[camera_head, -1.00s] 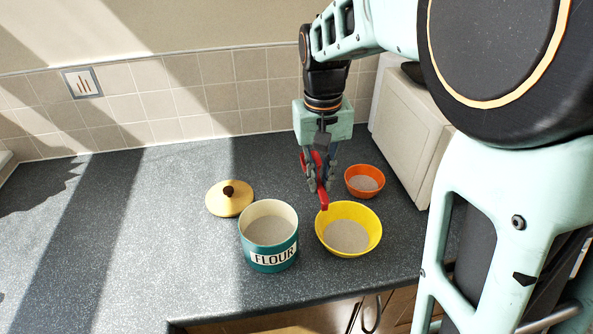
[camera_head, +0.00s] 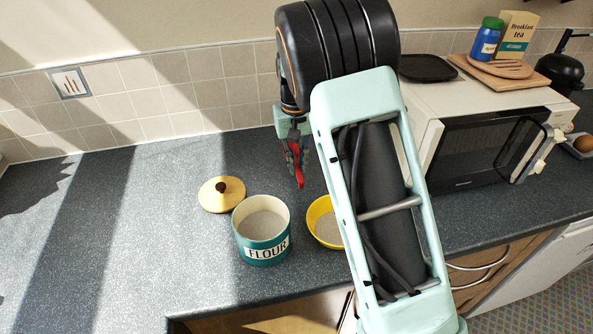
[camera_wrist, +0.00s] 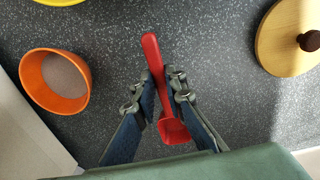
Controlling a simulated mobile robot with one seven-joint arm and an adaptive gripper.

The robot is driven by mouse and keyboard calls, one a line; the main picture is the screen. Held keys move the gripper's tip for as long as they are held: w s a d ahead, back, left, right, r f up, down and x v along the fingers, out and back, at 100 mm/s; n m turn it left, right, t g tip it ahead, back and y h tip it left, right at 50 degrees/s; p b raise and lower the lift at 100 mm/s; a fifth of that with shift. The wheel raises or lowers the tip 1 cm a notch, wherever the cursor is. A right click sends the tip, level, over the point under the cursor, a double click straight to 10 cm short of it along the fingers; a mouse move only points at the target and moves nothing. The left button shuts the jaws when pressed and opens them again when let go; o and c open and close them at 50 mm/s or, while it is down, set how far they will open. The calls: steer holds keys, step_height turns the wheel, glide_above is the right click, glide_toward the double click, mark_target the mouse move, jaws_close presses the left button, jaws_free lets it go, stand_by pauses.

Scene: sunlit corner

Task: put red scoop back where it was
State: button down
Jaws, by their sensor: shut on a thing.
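My gripper (camera_head: 294,155) is shut on the red scoop (camera_head: 299,176) and holds it above the counter, behind the bowls. In the wrist view the red scoop (camera_wrist: 153,55) lies between the fingers (camera_wrist: 165,88), its handle pointing to the top and its bowl-shaped end near the palm. The scoop looks empty. The teal flour canister (camera_head: 250,240) stands open with pale powder inside. Its yellow lid (camera_head: 213,200) with a dark knob lies on the counter behind it to the left. The yellow bowl (camera_head: 318,222) holds powder and is partly hidden by my arm.
An orange bowl (camera_wrist: 47,98) with powder shows in the wrist view; my arm hides it in the head view. A microwave (camera_head: 470,150) stands at the right, with boards and a blue jar (camera_head: 487,40) on top. The left counter (camera_head: 130,240) is clear.

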steer(key=shift+w+f, duration=0.2)
steer(key=shift+f, duration=0.1)
steer(key=shift+w+a+f, duration=0.1)
steer(key=shift+w+f, duration=0.05)
steer(key=shift+f, duration=1.55)
steer(key=shift+f, duration=0.15)
steer(key=c, duration=2)
jaws_free()
step_height(320, 180, up, 12)
steer(key=shift+a+r, duration=0.15)
steer(key=shift+r, duration=0.05)
